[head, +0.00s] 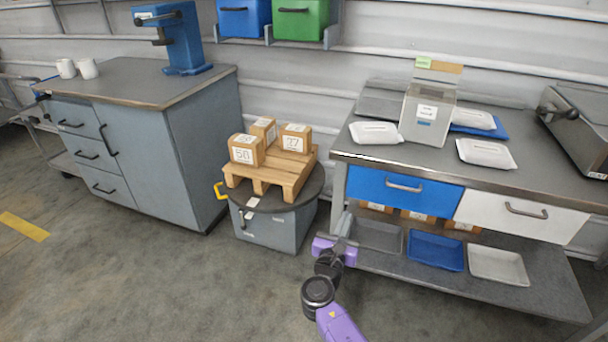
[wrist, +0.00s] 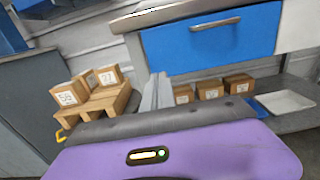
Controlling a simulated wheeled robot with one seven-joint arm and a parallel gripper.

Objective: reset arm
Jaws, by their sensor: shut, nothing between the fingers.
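My arm reaches forward low in the head view, and my gripper (head: 343,226) is in front of the left end of the workbench, right of the pallet stand. In the wrist view my gripper (wrist: 157,90) shows its narrow grey fingers together, with nothing between them. It is in front of the blue drawer's lower left area and apart from the boxes. The blue drawer (head: 402,188) and the white drawer (head: 522,215) look shut. The wooden pallet (head: 275,174) carries several numbered cardboard boxes.
The lower shelf holds a grey tray (head: 376,237), a blue tray (head: 436,251) and a white tray (head: 498,265), with small boxes (wrist: 210,89) behind. A metal hopper (head: 427,113) and white packets (head: 486,153) stand on the workbench. A grey cabinet (head: 180,150) stands left. Floor at front left is clear.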

